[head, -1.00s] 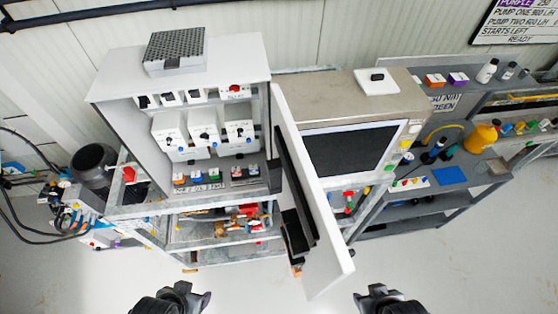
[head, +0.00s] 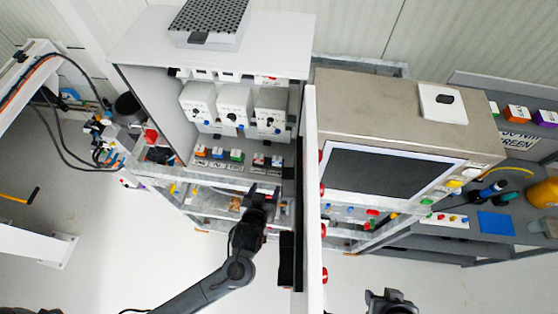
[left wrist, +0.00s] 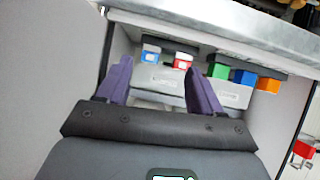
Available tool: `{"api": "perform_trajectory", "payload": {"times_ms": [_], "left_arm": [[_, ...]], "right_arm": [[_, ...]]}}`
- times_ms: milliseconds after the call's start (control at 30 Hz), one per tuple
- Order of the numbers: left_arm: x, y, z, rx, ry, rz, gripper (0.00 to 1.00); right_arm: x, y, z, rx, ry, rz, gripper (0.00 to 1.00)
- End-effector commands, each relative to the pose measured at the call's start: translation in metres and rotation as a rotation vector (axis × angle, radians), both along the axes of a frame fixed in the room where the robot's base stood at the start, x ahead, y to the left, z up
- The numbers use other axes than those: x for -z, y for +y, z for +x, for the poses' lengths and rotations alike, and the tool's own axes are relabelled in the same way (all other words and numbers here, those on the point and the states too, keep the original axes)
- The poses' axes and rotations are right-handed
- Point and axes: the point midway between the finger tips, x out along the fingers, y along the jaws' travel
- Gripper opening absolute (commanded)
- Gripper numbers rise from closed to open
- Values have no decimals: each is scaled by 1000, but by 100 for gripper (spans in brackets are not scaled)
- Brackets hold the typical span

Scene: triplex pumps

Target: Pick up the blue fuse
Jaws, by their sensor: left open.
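The row of fuses sits on the floor of the open cabinet. The blue fuse (head: 217,154) stands between the orange fuse (head: 201,152) and the green fuse (head: 236,155). The blue fuse also shows in the left wrist view (left wrist: 243,77), right of the left gripper's fingers. My left gripper (head: 262,189) is open and empty, in front of the right part of the row. In the left wrist view, its purple fingers (left wrist: 157,78) point toward a light-blue-and-white fuse (left wrist: 151,56) and a red fuse (left wrist: 183,61). My right gripper (head: 391,298) is at the bottom edge, its jaws unclear.
The open cabinet door (head: 311,200) stands edge-on just right of my left gripper. White units (head: 231,107) hang above the fuses. A metal-cased box with a dark screen (head: 390,175) is beyond the door. A cluttered shelf (head: 180,205) lies below the cabinet.

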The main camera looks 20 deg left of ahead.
Motion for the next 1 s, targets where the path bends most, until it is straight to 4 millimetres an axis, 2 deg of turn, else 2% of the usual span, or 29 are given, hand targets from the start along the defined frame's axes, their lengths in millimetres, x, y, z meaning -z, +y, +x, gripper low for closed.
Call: {"api": "perform_trajectory", "payload": {"times_ms": [33, 100, 267, 600, 1000], "left_arm": [[-1, -2, 13, -6, -49, 29, 66], [-5, -4, 24, -15, -102, 58, 66], [-11, -5, 40, -23, -166, 98, 66], [2, 3, 81, -26, -176, 105, 66], [11, 6, 103, -24, -174, 105, 66]], "right_arm": [[4, 0, 0, 0, 0, 0, 43], [5, 0, 0, 0, 0, -1, 43], [6, -1, 0, -1, -1, -3, 43], [1, -2, 1, -3, -2, -7, 43], [-7, -2, 1, -2, -3, -6, 43]]}}
